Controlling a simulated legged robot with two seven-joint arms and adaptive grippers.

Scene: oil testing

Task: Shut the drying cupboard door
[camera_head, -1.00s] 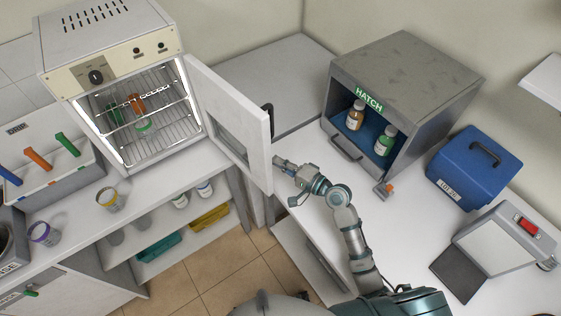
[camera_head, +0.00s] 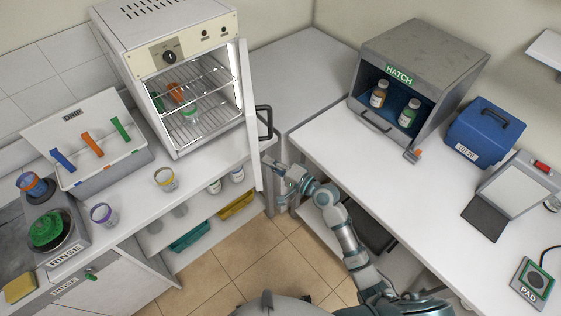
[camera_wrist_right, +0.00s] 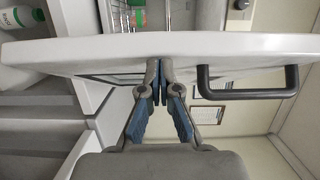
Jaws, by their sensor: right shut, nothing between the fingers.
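The drying cupboard (camera_head: 190,52) stands at the back left with its lit interior and wire racks showing. Its white door (camera_head: 251,125) is open and seen nearly edge-on at the cupboard's right side, with a dark handle (camera_head: 265,122) on its outer face. My right gripper (camera_head: 268,162) is shut and empty, close by the lower part of the door on its outer side. In the right wrist view, the shut fingertips (camera_wrist_right: 160,70) meet or nearly touch the door (camera_wrist_right: 215,50), beside the handle (camera_wrist_right: 250,95). My left gripper is out of view.
Orange and green items (camera_head: 174,92) are inside the cupboard. A drip box (camera_head: 75,115) and cups (camera_head: 165,179) occupy the left counter. The grey hatch box (camera_head: 420,60) and blue case (camera_head: 486,127) stand on the right counter. A shelf (camera_head: 160,240) is below the left counter.

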